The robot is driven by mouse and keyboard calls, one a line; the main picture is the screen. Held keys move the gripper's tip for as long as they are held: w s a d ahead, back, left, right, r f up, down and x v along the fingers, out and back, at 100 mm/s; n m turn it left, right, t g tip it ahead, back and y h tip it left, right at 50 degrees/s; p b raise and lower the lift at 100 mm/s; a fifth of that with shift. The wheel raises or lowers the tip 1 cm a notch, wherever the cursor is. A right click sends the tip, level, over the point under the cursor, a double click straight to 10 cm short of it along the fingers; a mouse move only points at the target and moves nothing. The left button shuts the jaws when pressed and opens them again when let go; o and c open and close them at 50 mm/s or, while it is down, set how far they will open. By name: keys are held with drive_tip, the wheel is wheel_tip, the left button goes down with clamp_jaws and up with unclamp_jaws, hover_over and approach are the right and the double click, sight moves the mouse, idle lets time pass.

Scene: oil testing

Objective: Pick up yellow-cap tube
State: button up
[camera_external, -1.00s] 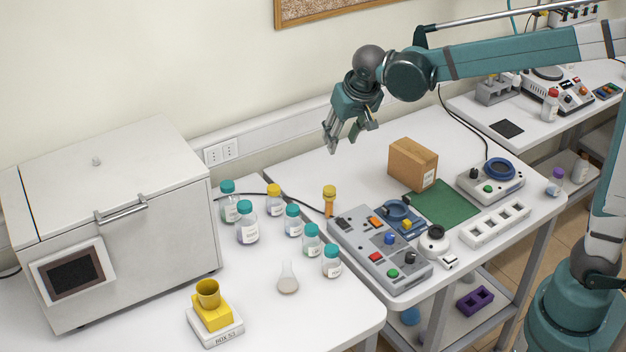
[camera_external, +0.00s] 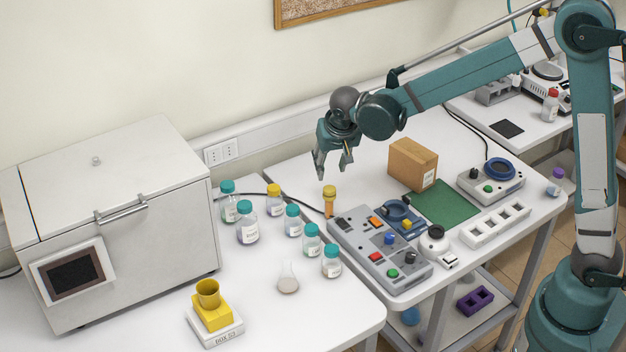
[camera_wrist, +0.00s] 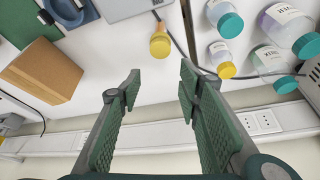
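The yellow-cap tube (camera_external: 329,200) is a slim tube with an amber body and a yellow cap. It stands upright at the left edge of the right-hand table, beside the grey control box. In the wrist view the tube (camera_wrist: 159,43) shows beyond and between my fingertips, its cap towards the camera. My gripper (camera_external: 331,172) hangs above and slightly left of the tube, fingers pointing down. The fingers are spread wide in the wrist view (camera_wrist: 152,92), with nothing between them. The tube is apart from both fingers.
Several teal-capped bottles (camera_external: 247,223) and a yellow-capped bottle (camera_external: 274,199) stand left of the tube. The grey control box (camera_external: 380,250) is close on its right. A cardboard box (camera_external: 413,164) stands behind right. A black cable (camera_external: 295,204) runs near the tube.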

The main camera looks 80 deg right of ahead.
sight(330, 190)
wheel_tip(330, 190, down, 9)
idle(0.3)
drive_tip(key=shift+x, duration=1.25)
drive_tip(key=shift+w+f, duration=0.1)
drive_tip(key=shift+x, duration=2.5)
drive_tip(key=shift+d, duration=0.15)
drive_tip(key=c, duration=0.9)
